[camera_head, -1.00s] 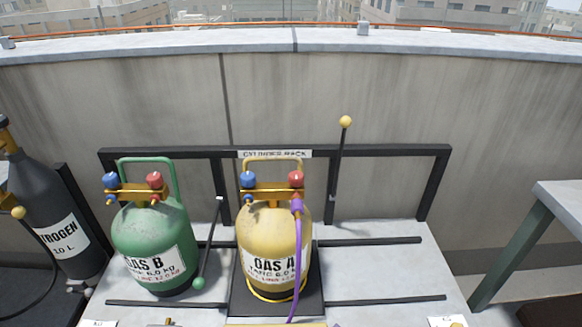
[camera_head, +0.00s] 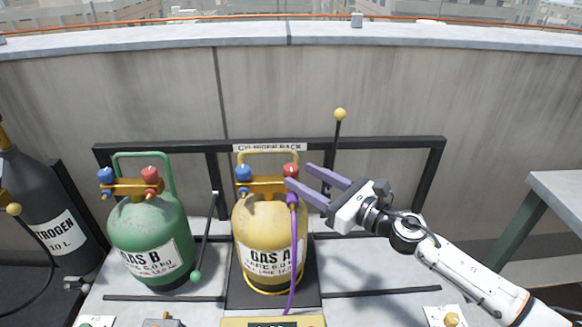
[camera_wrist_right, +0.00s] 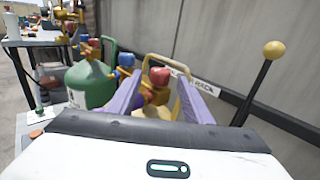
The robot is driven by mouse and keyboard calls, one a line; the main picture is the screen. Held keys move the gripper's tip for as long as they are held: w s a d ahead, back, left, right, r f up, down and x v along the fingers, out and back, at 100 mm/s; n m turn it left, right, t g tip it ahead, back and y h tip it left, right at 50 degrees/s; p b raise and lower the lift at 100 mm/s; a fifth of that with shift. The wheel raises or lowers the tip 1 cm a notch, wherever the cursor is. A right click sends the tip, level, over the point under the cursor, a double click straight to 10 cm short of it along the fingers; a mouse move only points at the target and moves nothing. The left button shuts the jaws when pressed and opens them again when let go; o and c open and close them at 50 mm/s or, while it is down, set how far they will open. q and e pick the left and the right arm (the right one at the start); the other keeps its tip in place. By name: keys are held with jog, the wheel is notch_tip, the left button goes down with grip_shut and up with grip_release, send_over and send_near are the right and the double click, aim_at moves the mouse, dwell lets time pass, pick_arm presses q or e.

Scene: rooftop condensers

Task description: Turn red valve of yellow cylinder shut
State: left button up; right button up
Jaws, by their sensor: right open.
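The yellow cylinder (camera_head: 262,232), labelled GAS A, stands upright on a dark plate in the rack. Its red valve (camera_head: 291,170) is at the top right of its brass manifold, with a blue valve (camera_head: 243,173) at the left. A purple hose (camera_head: 293,240) hangs from below the red valve. My right gripper (camera_head: 300,175) is open, its purple fingers pointing left at the red valve's height. In the right wrist view the red valve (camera_wrist_right: 159,76) shows between the fingers, beyond the palm; I cannot tell whether they touch it. My left gripper is not in view.
A green cylinder (camera_head: 150,240) with its own red and blue valves stands to the left. A dark nitrogen cylinder (camera_head: 40,215) is further left. A yellow-knobbed lever (camera_head: 340,114) rises behind my right gripper. A concrete wall closes the back.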

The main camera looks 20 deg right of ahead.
aim_at(297, 173)
jog(key=x, duration=0.5)
jog(key=c, duration=1.1)
